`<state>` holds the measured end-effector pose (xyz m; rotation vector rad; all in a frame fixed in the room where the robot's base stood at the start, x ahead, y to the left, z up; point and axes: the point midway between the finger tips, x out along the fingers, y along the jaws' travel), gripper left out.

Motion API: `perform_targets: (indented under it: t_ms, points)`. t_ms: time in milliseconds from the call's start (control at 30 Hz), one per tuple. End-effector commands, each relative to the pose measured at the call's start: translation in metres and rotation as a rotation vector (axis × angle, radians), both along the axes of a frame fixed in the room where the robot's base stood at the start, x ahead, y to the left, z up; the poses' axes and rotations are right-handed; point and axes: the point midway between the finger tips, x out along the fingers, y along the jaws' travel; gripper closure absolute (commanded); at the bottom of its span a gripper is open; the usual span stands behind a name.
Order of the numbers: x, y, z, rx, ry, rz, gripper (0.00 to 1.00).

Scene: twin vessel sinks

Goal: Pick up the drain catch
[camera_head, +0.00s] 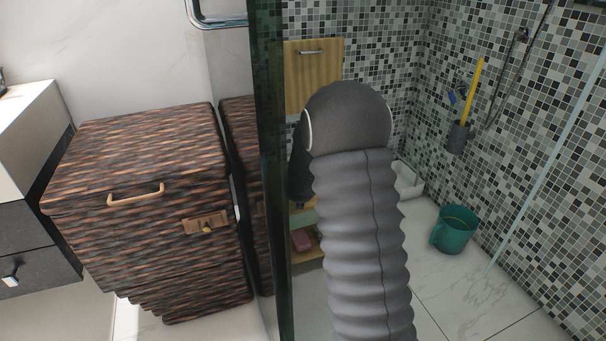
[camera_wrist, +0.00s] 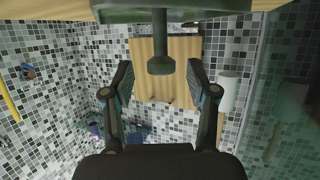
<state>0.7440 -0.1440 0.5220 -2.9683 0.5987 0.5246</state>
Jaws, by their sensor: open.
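In the wrist view, a dark grey-green piece (camera_wrist: 161,66) with a narrow stem and a thicker, rounded end sits between the fingers. Its stem joins a wide base of the same colour at the top edge. It may be the drain catch, but I cannot tell for sure. My gripper (camera_wrist: 160,82) is open. One finger is on each side of the thick end, with a gap on both sides. The wrist picture appears upside down. In the head view my own arm hides the gripper and the piece.
A wooden edge (camera_wrist: 220,5) lies behind the base. A glass panel edge (camera_head: 268,150) stands left of my arm, with a woven hamper (camera_head: 140,170) beyond. A teal bucket (camera_head: 454,230) stands on the tiled floor at right. A wooden cabinet (camera_head: 312,80) hangs behind.

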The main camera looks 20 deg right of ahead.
Motion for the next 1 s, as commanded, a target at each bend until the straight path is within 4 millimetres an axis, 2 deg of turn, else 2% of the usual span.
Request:
perform_targets:
  t_ms: [267, 300, 500, 533, 833, 1000]
  points:
    - [0.003, -0.002, -0.003, 0.001, 0.001, 0.001, 0.42]
    - [0.003, -0.003, -0.003, 0.001, 0.001, 0.001, 0.44]
    - [0.003, -0.004, -0.003, 0.001, 0.001, 0.0, 0.94]
    - [0.003, -0.004, -0.003, 0.0, 0.001, 0.0, 1.0]
    - [0.003, -0.002, -0.002, 0.001, 0.0, 0.002, 1.0]
    - [0.003, -0.002, 0.007, 0.0, -0.002, 0.002, 1.0]
